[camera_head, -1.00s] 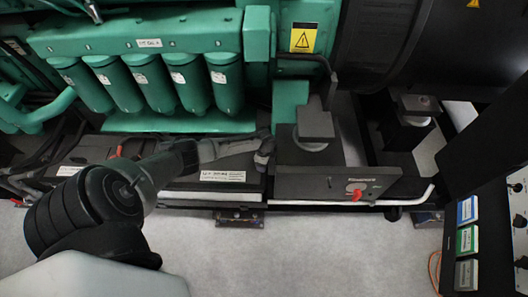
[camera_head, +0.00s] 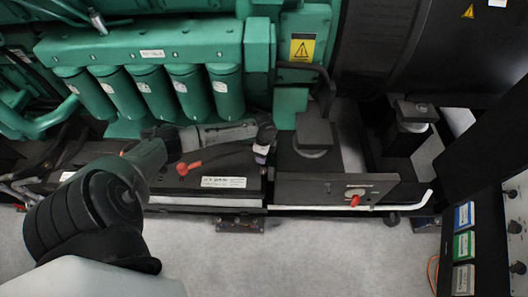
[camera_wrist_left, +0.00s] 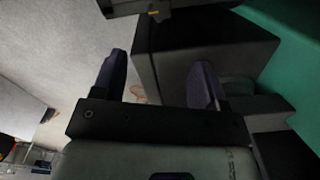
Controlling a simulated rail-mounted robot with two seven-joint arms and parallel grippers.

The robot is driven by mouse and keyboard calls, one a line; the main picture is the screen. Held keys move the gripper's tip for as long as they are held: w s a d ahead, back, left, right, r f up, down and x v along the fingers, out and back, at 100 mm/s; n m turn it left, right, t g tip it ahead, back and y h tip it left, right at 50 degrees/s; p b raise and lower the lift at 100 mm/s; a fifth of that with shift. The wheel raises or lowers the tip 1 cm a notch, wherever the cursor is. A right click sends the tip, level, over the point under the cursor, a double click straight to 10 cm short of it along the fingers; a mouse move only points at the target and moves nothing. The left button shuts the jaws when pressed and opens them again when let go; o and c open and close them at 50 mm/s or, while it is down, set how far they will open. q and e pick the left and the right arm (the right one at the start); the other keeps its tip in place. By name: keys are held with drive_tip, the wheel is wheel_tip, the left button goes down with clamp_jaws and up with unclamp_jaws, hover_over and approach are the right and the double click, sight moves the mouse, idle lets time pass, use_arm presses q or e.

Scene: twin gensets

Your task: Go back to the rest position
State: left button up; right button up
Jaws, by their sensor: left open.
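My left arm comes in from the left in the head view and reaches along the front of the green engine (camera_head: 150,45). My left gripper (camera_head: 263,150) is beside the dark block on the engine's base frame, above the black battery box (camera_head: 225,170). In the left wrist view the gripper (camera_wrist_left: 158,82) has its two dark fingers spread apart, with nothing seen held between them. A dark box-shaped part (camera_wrist_left: 190,45) lies beyond the fingers; I cannot tell whether they touch it. My right gripper is in neither view.
A red terminal cover (camera_head: 188,167) is on the battery box. A red switch handle (camera_head: 355,201) sits on a dark panel to the right. A cabinet with blue, green and grey labelled modules (camera_head: 464,244) stands at the right. The pale floor (camera_head: 300,260) in front is clear.

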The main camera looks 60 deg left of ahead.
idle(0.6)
use_arm(q)
drive_tip(key=w+d+r+n+t+y, duration=0.3)
drive_tip(key=w+d+r+n, duration=0.1)
drive_tip(key=r, duration=0.4)
drive_tip(key=s+d+r+t, duration=0.25)
drive_tip(key=d+r, duration=0.45)
drive_tip(key=d, duration=0.5)
drive_tip(key=s+d+n+t+h, duration=0.2)
drive_tip(key=s+d, duration=0.6)
drive_tip(key=s, duration=0.2)
drive_tip(key=s+d+f+n+g+h, duration=0.1)
drive_tip(key=s+d+f+g, duration=0.15)
drive_tip(key=s, duration=0.35)
drive_tip(key=s+d+f+n+g, duration=0.1)
drive_tip(key=s+f, duration=0.3)
drive_tip(key=s, duration=0.2)
wheel_tip(320, 180, up, 19)
drive_tip(key=p, duration=1.9)
drive_tip(key=shift+s+r+p, duration=0.15)
drive_tip(key=shift+s+p, duration=0.05)
drive_tip(key=shift+p, duration=0.1)
